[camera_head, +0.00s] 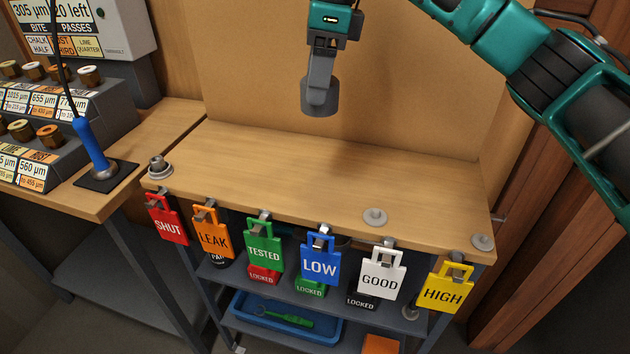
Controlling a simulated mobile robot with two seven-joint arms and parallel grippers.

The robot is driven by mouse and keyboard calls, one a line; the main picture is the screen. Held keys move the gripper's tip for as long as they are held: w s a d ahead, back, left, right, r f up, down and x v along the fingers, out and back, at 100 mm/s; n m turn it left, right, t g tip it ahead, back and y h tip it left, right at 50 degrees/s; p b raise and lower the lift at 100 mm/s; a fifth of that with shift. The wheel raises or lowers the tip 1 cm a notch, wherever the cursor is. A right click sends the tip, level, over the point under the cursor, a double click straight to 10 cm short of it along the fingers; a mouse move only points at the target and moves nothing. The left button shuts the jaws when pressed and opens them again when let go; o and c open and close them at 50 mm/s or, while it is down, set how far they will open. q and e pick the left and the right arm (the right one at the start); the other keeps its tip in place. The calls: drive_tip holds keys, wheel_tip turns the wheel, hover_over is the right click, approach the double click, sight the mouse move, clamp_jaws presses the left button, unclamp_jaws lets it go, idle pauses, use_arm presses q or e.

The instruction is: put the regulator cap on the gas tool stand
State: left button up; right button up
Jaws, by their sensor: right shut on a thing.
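My right gripper (321,66) hangs at the top middle in the head view, above the back of the wooden bench top. It is shut on a dark grey, short round piece, which looks like the regulator cap (319,99), and points down. The cap is in the air, apart from the wood. The wooden-topped bench (270,160), which I take to be the gas tool stand, has a wide bare top. My left gripper is not in view.
Small grey round fittings sit along the bench: at the left corner (159,168), near the front (375,217) and at the right corner (482,242). Coloured tags, such as the blue LOW tag (319,266), hang along the front edge. A blue tray (250,316) sits below.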

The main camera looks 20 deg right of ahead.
sight(304, 77)
drive_tip(key=r+m, duration=0.1)
drive_tip(key=m, duration=0.1)
drive_tip(key=r+m+b, duration=0.1)
drive_tip(key=r+m, duration=0.1)
drive_tip(key=m, duration=0.1)
drive_tip(key=w+a+r+m+b, duration=0.1)
drive_tip(key=m, duration=0.1)
drive_tip(key=shift+a+r+t+h, duration=0.1)
drive_tip(key=shift+r+t+h, duration=0.25)
drive_tip(key=shift+t+h, duration=0.05)
drive_tip(key=shift+f+m, duration=0.2)
drive_tip(key=shift+m, duration=0.2)
wheel_tip(304, 77, down, 19)
drive_tip(key=b, duration=0.2)
drive_tip(key=shift+b, duration=0.4)
drive_tip(key=shift+f, duration=0.15)
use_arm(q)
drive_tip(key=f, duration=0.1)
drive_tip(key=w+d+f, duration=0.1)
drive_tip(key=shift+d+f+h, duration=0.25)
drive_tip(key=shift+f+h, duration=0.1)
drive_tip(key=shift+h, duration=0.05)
use_arm(e)
drive_tip(key=shift+f, duration=0.1)
